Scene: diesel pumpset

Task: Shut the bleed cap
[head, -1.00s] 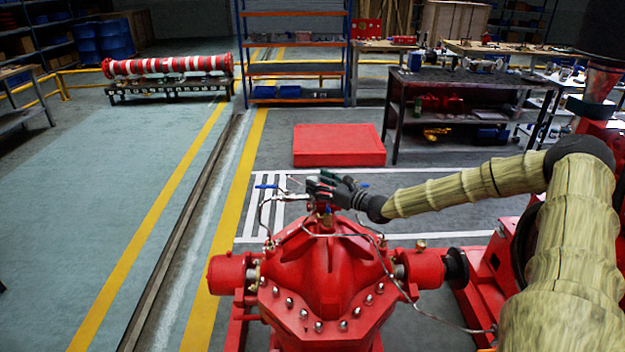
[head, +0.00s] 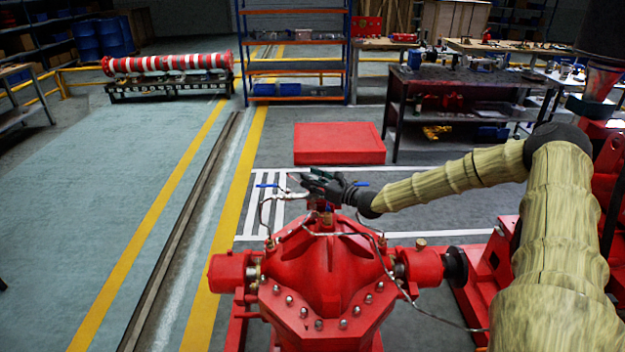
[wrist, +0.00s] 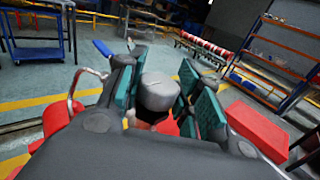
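The bleed cap, which I take to be the grey rounded cylinder (wrist: 158,92), stands between my gripper's fingers in the wrist view. My gripper (wrist: 166,88) has teal pads on both sides of it. The left pad looks very close to the cap, and a gap shows at the right pad; I cannot tell whether either touches. In the head view my gripper (head: 312,182) is over the top of the red pump casing (head: 322,270), by the small pipes. The cap is hidden there behind the gripper.
Thin metal pipes (head: 264,212) and a blue lever (head: 267,186) stand close to the left of my gripper. A blue lever (wrist: 103,48) also shows beside the left finger in the wrist view. A red block (head: 339,144) lies on the floor behind the pump.

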